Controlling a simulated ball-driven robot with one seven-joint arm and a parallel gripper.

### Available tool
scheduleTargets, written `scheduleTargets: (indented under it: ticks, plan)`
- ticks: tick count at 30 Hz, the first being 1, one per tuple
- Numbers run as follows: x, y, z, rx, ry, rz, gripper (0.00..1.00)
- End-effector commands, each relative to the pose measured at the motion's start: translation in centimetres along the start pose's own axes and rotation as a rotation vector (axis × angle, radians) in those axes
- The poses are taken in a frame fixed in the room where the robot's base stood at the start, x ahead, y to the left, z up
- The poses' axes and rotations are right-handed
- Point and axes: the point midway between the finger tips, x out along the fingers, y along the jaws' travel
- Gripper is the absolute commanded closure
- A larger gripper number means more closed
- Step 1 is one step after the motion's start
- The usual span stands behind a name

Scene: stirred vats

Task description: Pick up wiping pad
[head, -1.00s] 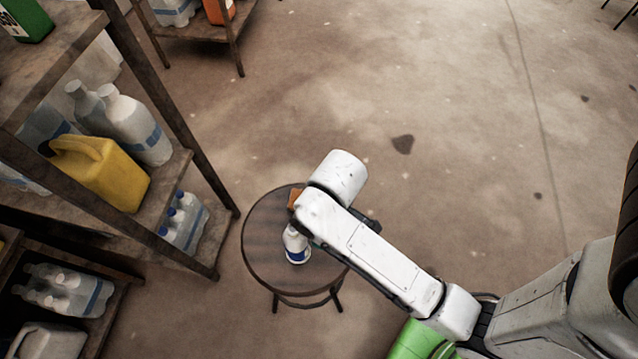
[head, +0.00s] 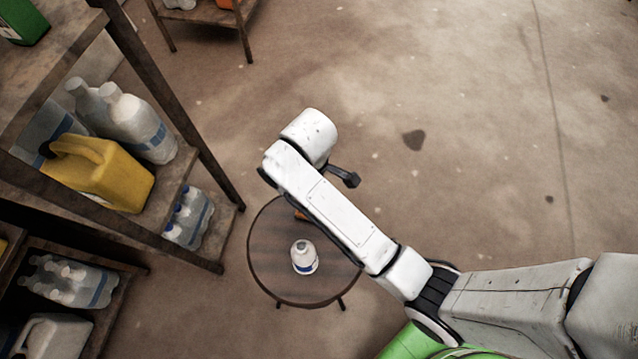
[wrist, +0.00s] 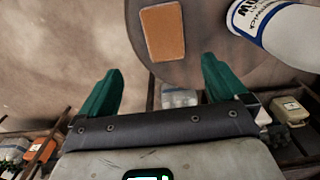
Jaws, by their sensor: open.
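The wiping pad (wrist: 163,32) is a flat orange-brown rectangle lying on a round dark wooden stool (head: 275,262). In the head view only a small orange edge of the pad (head: 300,215) shows beside my arm, which hides the rest. My gripper (wrist: 160,85) shows two green fingers spread apart with nothing between them, and the pad lies beyond the fingertips in the wrist view.
A shelf unit at left holds a yellow jug (head: 100,175), white bottles (head: 140,125) and a pack of clear bottles (head: 188,218). Another low shelf (head: 205,22) stands at the back. The concrete floor right of the stool is clear.

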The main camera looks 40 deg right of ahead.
Motion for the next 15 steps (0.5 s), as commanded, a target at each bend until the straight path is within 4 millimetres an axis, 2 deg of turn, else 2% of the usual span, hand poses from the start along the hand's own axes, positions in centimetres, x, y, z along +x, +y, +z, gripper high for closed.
scheduleTargets:
  ticks: [6,15]
  plan:
    - [3.4,-0.1,0.1,-0.001,-0.004,-0.002,0.01]
    - [5.7,-0.3,0.1,-0.001,-0.003,-0.002,0.01]
